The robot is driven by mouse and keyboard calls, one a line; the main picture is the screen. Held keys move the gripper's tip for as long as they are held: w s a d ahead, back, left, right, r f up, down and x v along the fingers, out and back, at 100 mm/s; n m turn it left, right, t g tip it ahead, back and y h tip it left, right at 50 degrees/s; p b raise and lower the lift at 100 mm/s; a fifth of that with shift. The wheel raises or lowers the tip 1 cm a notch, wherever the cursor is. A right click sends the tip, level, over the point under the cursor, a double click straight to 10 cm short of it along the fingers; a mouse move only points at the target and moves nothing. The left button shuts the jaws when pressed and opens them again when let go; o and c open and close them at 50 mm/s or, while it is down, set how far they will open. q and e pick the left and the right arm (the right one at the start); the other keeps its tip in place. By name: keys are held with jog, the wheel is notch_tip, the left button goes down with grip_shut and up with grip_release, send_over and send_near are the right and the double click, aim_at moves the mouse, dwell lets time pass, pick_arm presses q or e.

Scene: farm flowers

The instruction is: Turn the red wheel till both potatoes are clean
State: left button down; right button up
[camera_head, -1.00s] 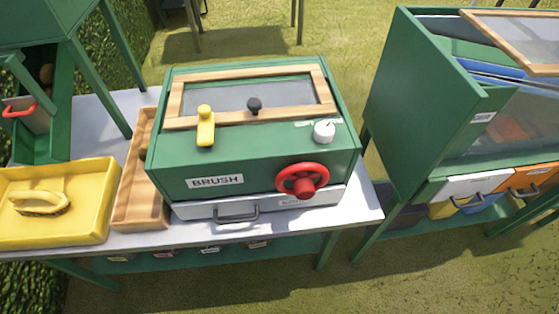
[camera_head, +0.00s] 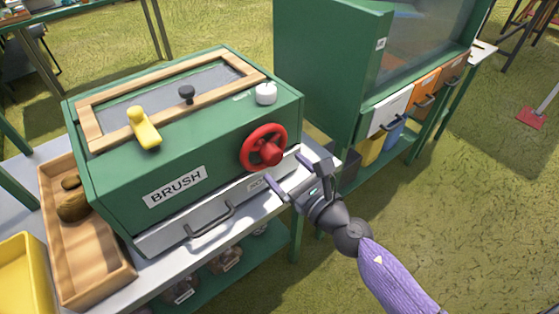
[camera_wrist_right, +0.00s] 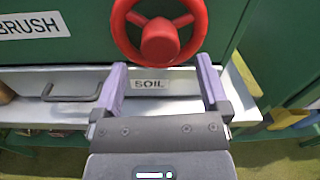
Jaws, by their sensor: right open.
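The red wheel (camera_head: 264,148) is on the front of the green box labelled BRUSH (camera_head: 175,187), at its right end. It also shows at the top of the right wrist view (camera_wrist_right: 160,38). My right gripper (camera_head: 291,172) is open and empty, just in front of and below the wheel, with its fingers toward the SOIL label (camera_wrist_right: 149,84). It appears apart from the wheel. Two brown lumps that look like potatoes (camera_head: 74,207) lie in the wooden tray (camera_head: 95,265) left of the box. The box's interior cannot be made out through its window. My left gripper is out of view.
A drawer with a dark handle (camera_head: 209,220) is below the wheel. A green cabinet (camera_head: 335,75) stands behind to the right. A yellow tray (camera_head: 25,275) is at far left.

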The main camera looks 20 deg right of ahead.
aim_at(276, 160)
jog(key=x, duration=0.2)
jog(key=shift+w+a, duration=0.1)
jog(key=shift+w, duration=0.25)
jog(key=shift+w+a, duration=0.1)
jog(key=shift+w, duration=0.15)
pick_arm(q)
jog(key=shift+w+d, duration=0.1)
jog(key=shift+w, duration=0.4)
pick_arm(e)
jog(key=shift+c, duration=0.2)
